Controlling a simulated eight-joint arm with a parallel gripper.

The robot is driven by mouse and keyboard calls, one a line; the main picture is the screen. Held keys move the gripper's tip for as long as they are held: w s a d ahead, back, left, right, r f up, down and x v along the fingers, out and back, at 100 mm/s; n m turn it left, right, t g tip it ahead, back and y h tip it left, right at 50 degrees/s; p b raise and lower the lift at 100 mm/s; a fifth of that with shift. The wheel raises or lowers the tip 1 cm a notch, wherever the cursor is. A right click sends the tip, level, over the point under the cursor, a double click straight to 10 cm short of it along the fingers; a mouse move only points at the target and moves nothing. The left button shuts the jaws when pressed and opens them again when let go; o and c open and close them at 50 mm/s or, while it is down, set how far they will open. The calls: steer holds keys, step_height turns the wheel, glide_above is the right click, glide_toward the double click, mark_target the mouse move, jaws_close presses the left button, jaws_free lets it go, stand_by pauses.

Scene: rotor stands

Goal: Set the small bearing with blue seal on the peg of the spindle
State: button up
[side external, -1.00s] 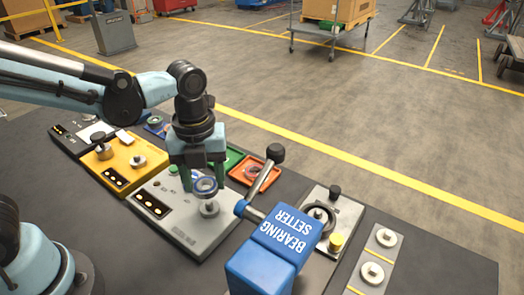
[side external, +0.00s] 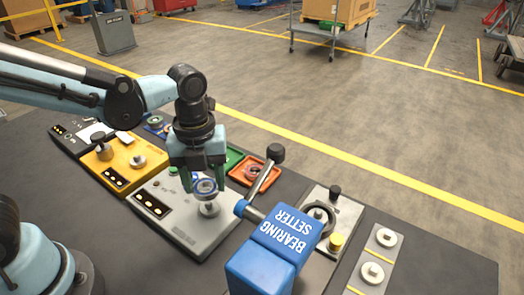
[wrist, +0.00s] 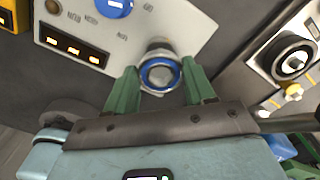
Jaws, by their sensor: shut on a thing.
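The small bearing with blue seal (side external: 205,187) is held between the green fingertips of my gripper (side external: 206,184). In the wrist view, its blue ring (wrist: 160,91) shows between the fingertips (wrist: 161,85). The spindle (side external: 209,209) is a round silver post on the light grey plate (side external: 178,222). The bearing is directly over the spindle in the side view and hides its peg. I cannot tell whether the bearing touches the peg or is around it.
A blue bearing setter (side external: 272,252) with a black-knobbed lever (side external: 277,153) stands close on the right. A yellow unit (side external: 113,163) is on the left. Green and orange trays (side external: 259,172) lie behind. A plate with a black ring (side external: 325,215) is further right.

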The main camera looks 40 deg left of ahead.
steer(key=shift+f, duration=0.15)
steer(key=shift+f, duration=0.65)
steer(key=shift+f, duration=1.35)
stand_by(1.9)
steer(key=o, duration=1.5)
step_height(320, 180, up, 8)
stand_by(1.0)
